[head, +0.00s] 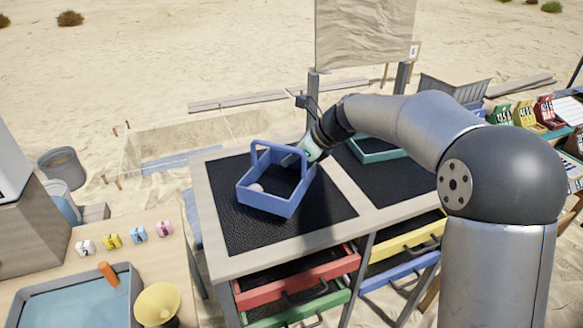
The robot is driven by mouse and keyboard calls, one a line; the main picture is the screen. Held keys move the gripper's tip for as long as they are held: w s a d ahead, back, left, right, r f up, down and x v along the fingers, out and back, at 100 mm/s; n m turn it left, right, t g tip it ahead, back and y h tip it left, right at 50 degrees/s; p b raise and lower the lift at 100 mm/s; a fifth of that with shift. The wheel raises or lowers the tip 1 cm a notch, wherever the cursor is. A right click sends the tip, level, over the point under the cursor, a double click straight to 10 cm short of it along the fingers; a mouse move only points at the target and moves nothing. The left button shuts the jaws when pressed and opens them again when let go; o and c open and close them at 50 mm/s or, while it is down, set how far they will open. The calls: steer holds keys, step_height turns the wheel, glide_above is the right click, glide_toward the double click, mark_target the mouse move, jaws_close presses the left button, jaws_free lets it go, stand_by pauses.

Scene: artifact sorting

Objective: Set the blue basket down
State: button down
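The blue basket (268,206) is upright over the black mat (240,237) on the left half of the worktable, its handle raised. I cannot tell whether its base touches the mat. A pale rounded object (257,188) lies inside it. My gripper (292,160) reaches in from the back right and meets the basket at the right end of its handle. Its fingertips are small and partly hidden by the handle, so I cannot see whether they are closed on it.
A teal-rimmed tray (375,151) sits on the table's right half, partly behind my arm. Red (300,281), green, yellow (405,242) and blue drawers stand partly open below. A side table at lower left holds small coloured blocks, a water tray (75,305) and a yellow bowl (157,303).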

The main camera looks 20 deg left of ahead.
steer(key=shift+w+a+f, duration=0.2)
steer(key=shift+w+f, duration=0.5)
steer(key=shift+f, duration=0.15)
step_height(320, 180, down, 3)
steer(key=shift+w+f+p, duration=0.1)
steer(key=shift+f+p, duration=0.1)
steer(key=shift+p, duration=0.1)
steer(key=c, duration=1.6)
jaws_free()
steer(key=v, duration=1.2)
steer(key=shift+b, duration=0.4)
